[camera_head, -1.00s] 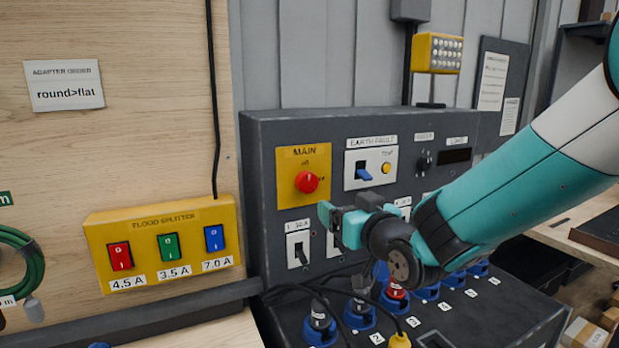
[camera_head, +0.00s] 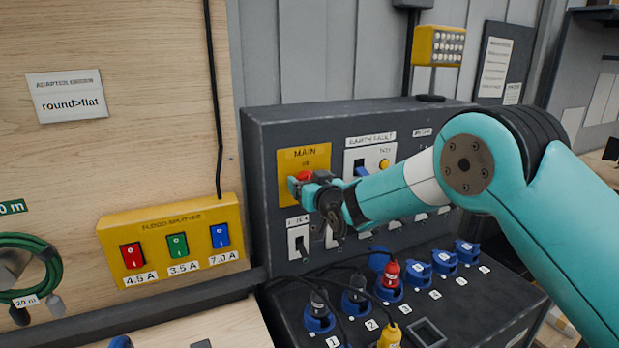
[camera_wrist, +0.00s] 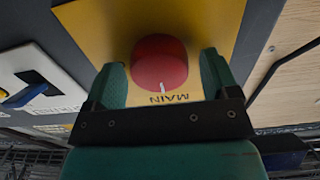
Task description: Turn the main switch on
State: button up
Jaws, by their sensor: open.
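The main switch (camera_wrist: 158,62) is a red round knob on a yellow plate (camera_head: 318,158) marked MAIN, on the front of a dark grey panel. In the head view the knob (camera_head: 304,175) is partly hidden behind my gripper (camera_head: 303,186). In the wrist view my gripper (camera_wrist: 165,80) is open, with one finger on each side of the knob. A white pointer mark shows on the knob's edge beside the word MAIN.
The earth fault switch (camera_head: 361,168) with its blue lever is just right of the plate. Small breakers (camera_head: 299,240) sit below it. Blue sockets with plugs and cables (camera_head: 320,318) cover the lower deck. A yellow flood splitter box (camera_head: 172,240) is at left.

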jog(key=shift+c, duration=0.3)
jog(key=c, duration=0.8)
jog(key=shift+c, duration=0.2)
jog(key=shift+f+m+b, duration=0.15)
jog(key=shift+m+b, duration=0.15)
jog(key=shift+b, duration=0.55)
jog(key=shift+w+d+f+m+b, duration=0.1)
jog(key=shift+d+m+b, duration=0.05)
jog(key=shift+m+b, duration=4.55)
jog(key=shift+w+d+f+m+b, duration=0.1)
jog(key=shift+m+b, duration=3.8)
jog(key=shift+b, duration=1.55)
